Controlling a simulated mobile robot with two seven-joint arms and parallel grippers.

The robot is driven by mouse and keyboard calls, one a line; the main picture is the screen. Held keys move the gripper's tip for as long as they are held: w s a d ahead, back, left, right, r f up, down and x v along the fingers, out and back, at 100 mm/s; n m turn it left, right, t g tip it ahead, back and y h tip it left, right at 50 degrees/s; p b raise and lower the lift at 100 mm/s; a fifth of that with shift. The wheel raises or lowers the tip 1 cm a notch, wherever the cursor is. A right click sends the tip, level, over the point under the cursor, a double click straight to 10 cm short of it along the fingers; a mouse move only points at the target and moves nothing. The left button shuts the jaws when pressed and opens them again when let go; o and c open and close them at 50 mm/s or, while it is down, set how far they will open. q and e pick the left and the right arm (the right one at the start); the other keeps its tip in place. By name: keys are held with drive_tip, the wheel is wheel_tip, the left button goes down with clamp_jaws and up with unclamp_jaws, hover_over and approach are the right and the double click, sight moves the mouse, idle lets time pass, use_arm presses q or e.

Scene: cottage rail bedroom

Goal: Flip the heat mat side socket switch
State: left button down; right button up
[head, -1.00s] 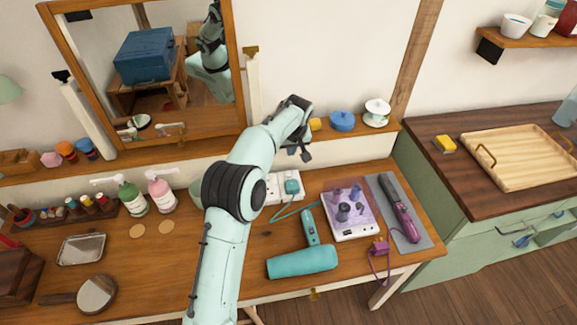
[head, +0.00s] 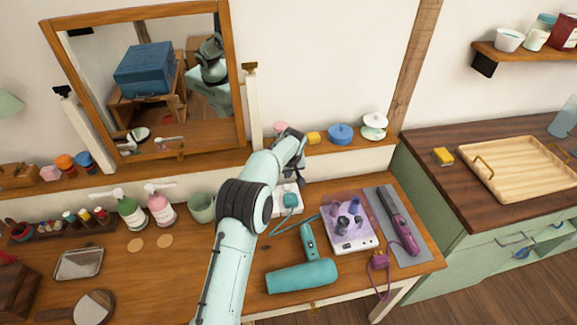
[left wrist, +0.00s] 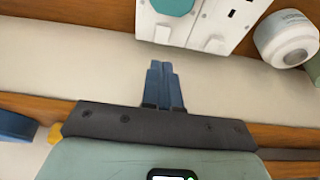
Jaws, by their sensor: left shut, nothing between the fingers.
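The white double socket (head: 278,207) lies on the dressing table by the back wall, partly hidden by my left arm. A teal plug (head: 290,201) sits in it. In the left wrist view the socket (left wrist: 235,18) is at the top, with the teal plug (left wrist: 174,5) in one outlet and two white rocker switches (left wrist: 216,44) on its near edge. The other outlet looks empty. My left gripper (left wrist: 162,68) is shut and empty, its blue fingertips just short of the socket, apart from it. In the head view my left gripper (head: 301,176) is above the table's back edge. My right gripper is out of view.
A teal hair dryer (head: 302,275), a purple-topped white box (head: 348,235) and a straightener (head: 400,222) on a grey mat (head: 421,250) lie right of my arm. A green mug (head: 201,207) stands left. A mirror (head: 150,85) and a small shelf are behind.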

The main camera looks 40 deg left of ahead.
sight(287, 187)
use_arm(q)
drive_tip(key=x, duration=0.4)
drive_tip(key=shift+d+f, duration=0.1)
drive_tip(key=shift+f, duration=1)
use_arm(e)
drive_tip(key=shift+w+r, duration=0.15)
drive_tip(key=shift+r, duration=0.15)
